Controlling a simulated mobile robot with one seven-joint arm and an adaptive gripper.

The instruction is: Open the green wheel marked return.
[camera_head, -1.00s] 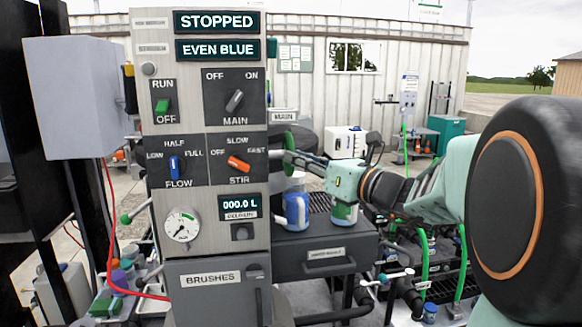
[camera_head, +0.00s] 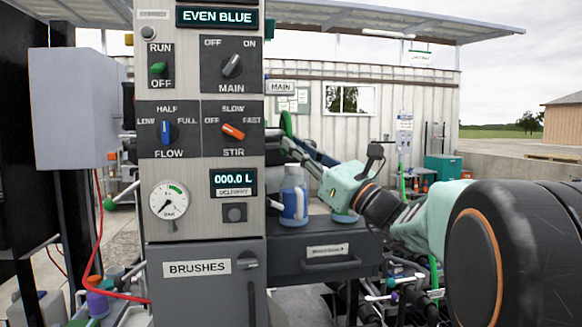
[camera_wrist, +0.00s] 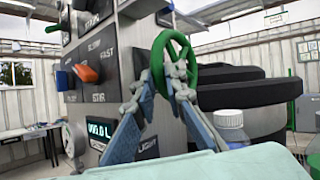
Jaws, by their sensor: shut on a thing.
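A green wheel (camera_wrist: 158,56) sticks out from the right side of the grey panel column, and my wrist view shows it nearly upright. My gripper (camera_wrist: 171,76) has its two fingers closed at the wheel, one each side of its middle and lower part. In the head view the wheel (camera_head: 287,124) shows as a thin green edge, with my gripper (camera_head: 287,146) just below it. I read no return mark. The exact finger contact is partly hidden.
The control panel (camera_head: 202,255) stands close left of my gripper. A blue-and-white bottle (camera_head: 293,200) stands on a dark drawer unit (camera_head: 310,255) below it. Dark round rings (camera_wrist: 240,95) lie behind the wheel. The displays read EVEN BLUE and 000.0 L.

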